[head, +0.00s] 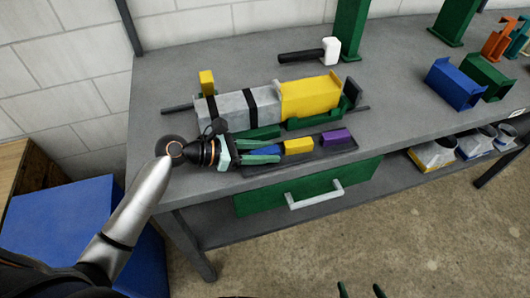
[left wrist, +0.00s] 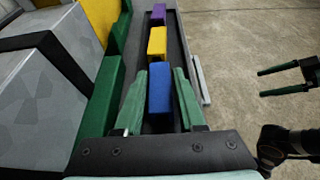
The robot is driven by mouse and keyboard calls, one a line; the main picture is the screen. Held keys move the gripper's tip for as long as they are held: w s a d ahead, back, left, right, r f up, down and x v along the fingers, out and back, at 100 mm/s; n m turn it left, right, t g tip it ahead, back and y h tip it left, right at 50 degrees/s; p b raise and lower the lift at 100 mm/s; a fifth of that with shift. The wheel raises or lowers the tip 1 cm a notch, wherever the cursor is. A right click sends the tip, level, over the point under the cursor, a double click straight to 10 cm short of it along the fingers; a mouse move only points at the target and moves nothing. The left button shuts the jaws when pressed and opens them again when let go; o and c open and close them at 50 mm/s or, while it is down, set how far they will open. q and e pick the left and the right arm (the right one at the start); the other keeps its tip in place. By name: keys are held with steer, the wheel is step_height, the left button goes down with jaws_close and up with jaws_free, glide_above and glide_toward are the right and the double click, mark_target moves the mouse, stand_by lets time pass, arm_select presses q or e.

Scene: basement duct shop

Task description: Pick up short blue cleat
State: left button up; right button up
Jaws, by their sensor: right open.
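The short blue cleat (head: 266,150) lies in a dark tray (head: 318,153) at the bench's front edge; the left wrist view shows it (left wrist: 160,88) between my left fingers. My left gripper (head: 279,152) is open, its green fingers on either side of the cleat, with narrow gaps visible. In the tray beyond it are a yellow cleat (head: 298,146) and a purple cleat (head: 336,136). My right gripper (head: 361,291) is open and empty, away from the bench over the floor; it also shows in the left wrist view (left wrist: 287,80).
Behind the tray lie a grey duct piece (head: 238,106) with black straps and a yellow block (head: 311,95). A white-headed mallet (head: 330,50) lies farther back. Blue (head: 455,84) and green (head: 488,77) bins stand right. A green drawer (head: 355,181) is below the bench top.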

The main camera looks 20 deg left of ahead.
arm_select(q)
jaws_close()
stand_by(0.4)
